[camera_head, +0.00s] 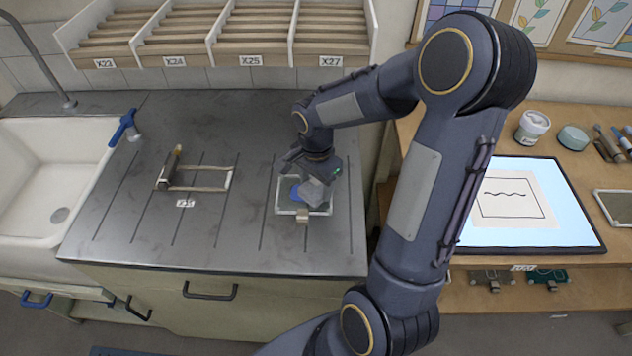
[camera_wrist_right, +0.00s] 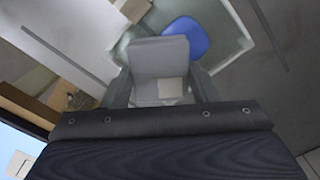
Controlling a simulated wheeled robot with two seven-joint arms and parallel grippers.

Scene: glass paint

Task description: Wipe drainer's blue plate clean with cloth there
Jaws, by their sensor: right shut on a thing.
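A small blue plate (camera_head: 297,193) lies in a pale, glassy tray (camera_head: 286,211) on the metal worktop; it also shows in the wrist view (camera_wrist_right: 187,38). My right gripper (camera_head: 316,172) is over the tray, pointing down. It is shut on a grey, block-like cloth (camera_head: 314,192), which shows between the fingers in the wrist view (camera_wrist_right: 159,57). The cloth overlaps part of the plate in both views; I cannot tell whether they touch. My left gripper is not in view.
Slatted shelves (camera_head: 215,35) hang above the back. A lit panel (camera_head: 480,236) lies on the wooden bench at right. The worktop between rack and tray is clear.

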